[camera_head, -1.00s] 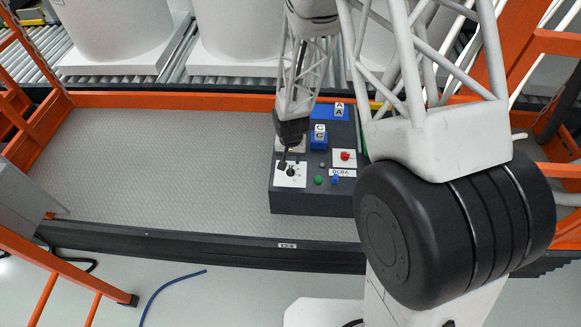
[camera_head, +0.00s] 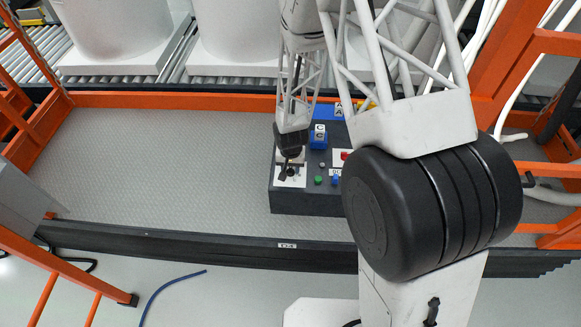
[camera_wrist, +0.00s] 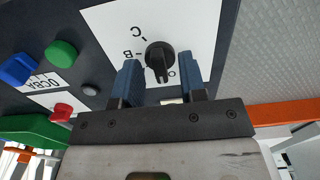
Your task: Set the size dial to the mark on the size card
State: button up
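My gripper (camera_wrist: 162,72) is open, with one blue finger on each side of the knob; I cannot tell whether either touches. In the head view my gripper (camera_head: 290,158) is over the plate (camera_head: 290,180) and partly hides the dial. A blue block with a white C card (camera_head: 319,133) stands behind it. A card marked A (camera_head: 340,110) is farther back, partly hidden by my arm.
The dark console also carries a green button (camera_wrist: 61,53), a blue button (camera_wrist: 18,69), a red button (camera_wrist: 62,111) and a small grey button (camera_wrist: 91,90). A white label strip reads DCBA in the wrist view. The grey platform (camera_head: 160,165) left of the console is clear.

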grip_shut()
